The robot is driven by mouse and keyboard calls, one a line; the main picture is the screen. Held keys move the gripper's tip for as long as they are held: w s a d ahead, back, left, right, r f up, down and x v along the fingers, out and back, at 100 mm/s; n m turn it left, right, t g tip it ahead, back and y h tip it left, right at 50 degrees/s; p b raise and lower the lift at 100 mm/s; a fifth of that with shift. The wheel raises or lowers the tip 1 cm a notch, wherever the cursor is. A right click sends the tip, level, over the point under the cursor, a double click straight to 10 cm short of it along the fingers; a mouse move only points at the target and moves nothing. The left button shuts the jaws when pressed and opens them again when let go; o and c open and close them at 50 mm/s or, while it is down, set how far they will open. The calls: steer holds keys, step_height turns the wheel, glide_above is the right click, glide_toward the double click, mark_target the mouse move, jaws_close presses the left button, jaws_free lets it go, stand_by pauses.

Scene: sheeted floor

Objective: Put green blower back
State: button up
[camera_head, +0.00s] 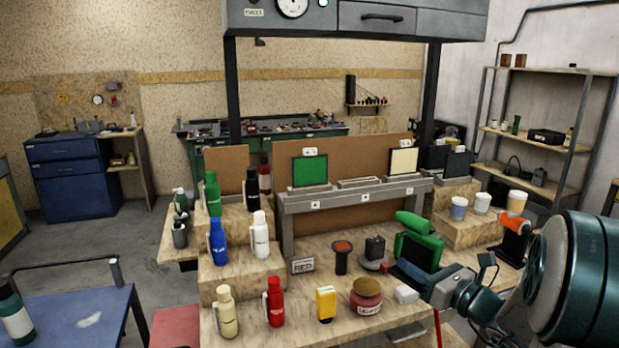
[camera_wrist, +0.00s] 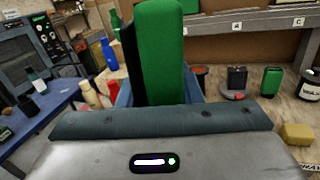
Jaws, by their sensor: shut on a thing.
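The green blower (camera_head: 420,228) is held at the right of the workbench, with its rounded head on top and a green and dark body below. My gripper (camera_head: 410,270) is shut on its lower part. In the wrist view the green blower (camera_wrist: 160,45) rises upright between my blue fingers, and its lower end is hidden by my gripper. I cannot tell whether it touches the bench.
An orange tool (camera_head: 514,224) stands beside my arm at the right. Several bottles stand on steps at the left. Cups (camera_head: 517,203) stand on a raised block behind.

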steer(key=a+f, duration=0.3)
steer(key=f, duration=1)
steer(key=a+f+m+t+h, duration=0.1)
steer(key=a+f, duration=0.3)
steer(key=f, duration=1)
steer(key=shift+h, duration=0.3)
